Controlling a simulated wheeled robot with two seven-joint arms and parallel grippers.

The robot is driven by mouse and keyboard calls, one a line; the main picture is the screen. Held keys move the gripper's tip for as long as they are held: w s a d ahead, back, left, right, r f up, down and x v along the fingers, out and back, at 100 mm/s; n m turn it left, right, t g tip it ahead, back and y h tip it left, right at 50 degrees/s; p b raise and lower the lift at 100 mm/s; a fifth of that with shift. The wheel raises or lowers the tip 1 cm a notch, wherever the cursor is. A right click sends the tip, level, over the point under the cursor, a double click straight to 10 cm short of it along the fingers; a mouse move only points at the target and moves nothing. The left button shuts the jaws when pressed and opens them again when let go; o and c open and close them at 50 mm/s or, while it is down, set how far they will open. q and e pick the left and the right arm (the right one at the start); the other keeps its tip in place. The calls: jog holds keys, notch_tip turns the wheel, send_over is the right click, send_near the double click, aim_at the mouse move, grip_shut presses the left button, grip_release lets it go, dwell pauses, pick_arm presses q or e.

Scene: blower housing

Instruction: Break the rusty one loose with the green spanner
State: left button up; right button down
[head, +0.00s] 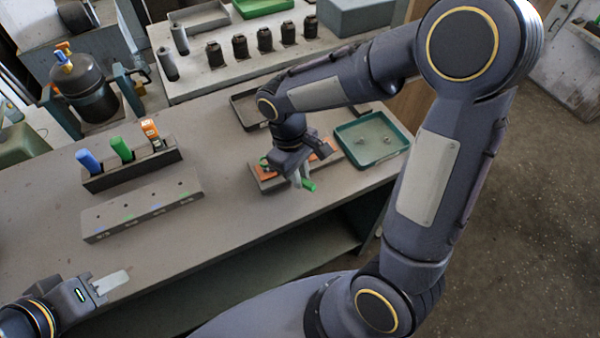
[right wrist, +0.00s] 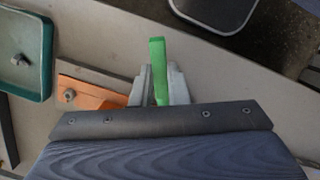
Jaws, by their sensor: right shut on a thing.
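My right gripper (head: 299,180) is over the orange housing (head: 268,173) and is shut on a green-handled tool (head: 309,186), which looks like the green spanner. In the right wrist view the green bar (right wrist: 158,65) stands between the grey fingers of my right gripper (right wrist: 160,88). Its working end is hidden. A bolt head (right wrist: 69,95) shows on the orange plate (right wrist: 95,92), left of the fingers. I cannot tell which fastener is rusty; the arm covers much of the housing. My left gripper (head: 108,284) is low at the left, apart from these things; its finger gap is unclear.
A teal tray (head: 400,150) with small fasteners stands right of the housing. A dark tray (head: 240,112) is behind it. A rack (head: 130,172) with blue, green and orange handles and a grey block (head: 140,208) stand at the left. The front middle of the bench is clear.

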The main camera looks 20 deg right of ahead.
jog(key=shift+r+p, duration=2.25)
jog(key=shift+r, duration=0.65)
jog(key=shift+f, duration=0.1)
jog(key=shift+f, duration=0.15)
